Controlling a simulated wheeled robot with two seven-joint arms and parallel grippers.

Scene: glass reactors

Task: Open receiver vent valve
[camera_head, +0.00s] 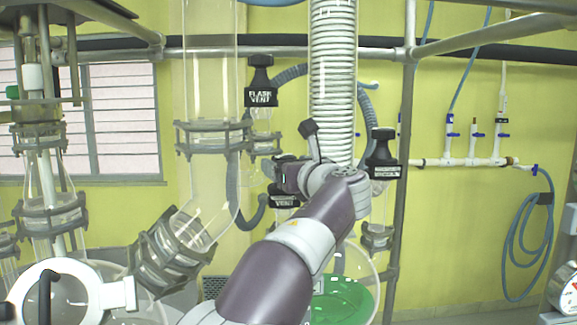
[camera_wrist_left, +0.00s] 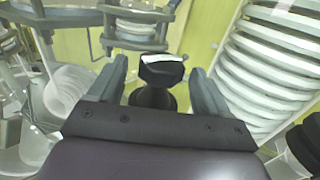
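In the head view, a black label reading "VENT" (camera_head: 284,201) shows just below my left gripper (camera_head: 281,172); any upper line of it is hidden, and the gripper covers the valve above it. In the left wrist view, a black valve knob (camera_wrist_left: 155,97) with a white-edged top stands between the two grey fingers of my left gripper (camera_wrist_left: 160,78). The fingers are apart, with a gap on the left and a narrower one on the right. Whether either finger touches it is hard to tell. My right gripper is not in view.
A black "FLASK VENT" valve (camera_head: 261,95) stands above and left of the gripper. Another black-knobbed valve (camera_head: 383,160) is to the right. A glass coil condenser (camera_head: 333,60) rises close behind the arm. A glass column (camera_head: 210,75) stands to the left.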

